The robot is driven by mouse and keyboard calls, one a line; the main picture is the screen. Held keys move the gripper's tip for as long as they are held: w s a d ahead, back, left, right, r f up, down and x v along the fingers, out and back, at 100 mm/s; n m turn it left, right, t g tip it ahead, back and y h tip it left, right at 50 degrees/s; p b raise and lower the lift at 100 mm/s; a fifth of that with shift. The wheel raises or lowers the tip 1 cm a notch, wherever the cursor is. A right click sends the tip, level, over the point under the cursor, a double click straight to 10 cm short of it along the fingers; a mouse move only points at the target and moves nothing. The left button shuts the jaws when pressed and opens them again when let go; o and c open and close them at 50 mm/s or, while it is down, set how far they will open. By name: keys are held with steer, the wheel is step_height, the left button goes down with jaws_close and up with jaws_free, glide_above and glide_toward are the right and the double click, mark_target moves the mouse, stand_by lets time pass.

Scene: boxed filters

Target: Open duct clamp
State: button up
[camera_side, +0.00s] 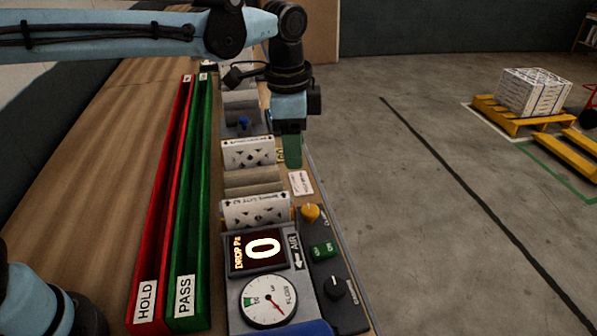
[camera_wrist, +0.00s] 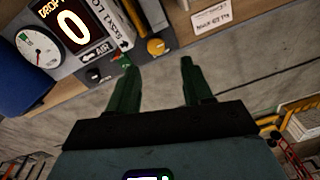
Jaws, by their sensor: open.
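The test station has a dark control strip with a black knob (camera_side: 335,288), a green rocker or button (camera_side: 322,250) and a yellow knob (camera_side: 310,212). The lettering beside the black knob is too small to read surely, and no clamp is plainly visible. My gripper (camera_side: 291,160) hangs open and empty beyond the yellow knob, over the bench's right edge. In the wrist view its green fingers (camera_wrist: 158,70) are spread, with the yellow knob (camera_wrist: 155,47) just past them and the black knob (camera_wrist: 93,76) to their left.
The display (camera_side: 263,248) reads 0, above a dial gauge (camera_side: 268,300). A red HOLD tray (camera_side: 146,290) and a green PASS tray (camera_side: 187,290) run along the left. Pallets (camera_side: 515,118) stand far right on open floor.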

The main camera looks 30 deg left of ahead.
mark_target(310, 209)
steer(key=shift+m+g, duration=0.4)
steer(key=shift+m, duration=0.5)
steer(key=d+f, duration=0.1)
steer(key=f, duration=0.3)
steer(key=d+f, duration=0.1)
steer(key=f, duration=0.4)
steer(key=w+f, duration=0.1)
steer(key=f, duration=0.3)
steer(key=shift+d+f, duration=0.35)
steer(key=shift+d, duration=0.05)
steer(key=c, duration=0.8)
